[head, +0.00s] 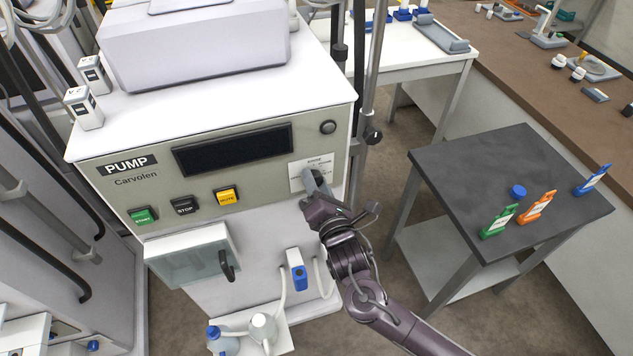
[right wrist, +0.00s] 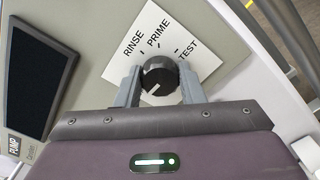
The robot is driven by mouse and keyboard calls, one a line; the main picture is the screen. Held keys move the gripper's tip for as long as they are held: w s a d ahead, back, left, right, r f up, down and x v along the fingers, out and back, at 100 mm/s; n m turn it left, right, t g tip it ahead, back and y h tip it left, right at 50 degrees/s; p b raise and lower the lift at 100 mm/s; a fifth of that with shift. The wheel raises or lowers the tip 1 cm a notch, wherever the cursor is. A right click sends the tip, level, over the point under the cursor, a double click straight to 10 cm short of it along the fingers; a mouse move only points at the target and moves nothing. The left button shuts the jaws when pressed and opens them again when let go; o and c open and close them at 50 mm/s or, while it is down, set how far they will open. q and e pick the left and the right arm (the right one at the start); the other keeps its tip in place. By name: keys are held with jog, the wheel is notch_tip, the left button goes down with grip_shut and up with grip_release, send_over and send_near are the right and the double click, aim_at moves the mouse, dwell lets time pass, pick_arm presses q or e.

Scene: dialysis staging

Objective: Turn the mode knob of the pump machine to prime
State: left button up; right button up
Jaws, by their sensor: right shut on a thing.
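The pump machine (head: 120,190) is a pale cabinet with a dark display, several buttons and a white mode label on its front right. In the right wrist view the black mode knob (right wrist: 160,74) sits on the label (right wrist: 160,38), which reads RINSE, PRIME and TEST with tick marks. My right gripper (head: 312,182) is at the label in the head view, its fingers hiding the knob there. In the right wrist view its two grey fingers (right wrist: 160,86) are shut on the knob from either side. A short pale mark shows on the knob's lower left; I cannot tell which word it matches. My left gripper is out of view.
A metal pole (head: 368,100) stands just right of the pump. A dark side table (head: 470,170) with several coloured clips is further right. Below the panel are a clear-fronted door (head: 190,255) and bottles (head: 262,328) in a tray. Floor shows between pump and side table.

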jog(key=m, duration=2.7)
jog(key=shift+f, duration=0.15)
dwell(0.3)
jog(key=o, duration=1)
jog(key=shift+a, duration=0.1)
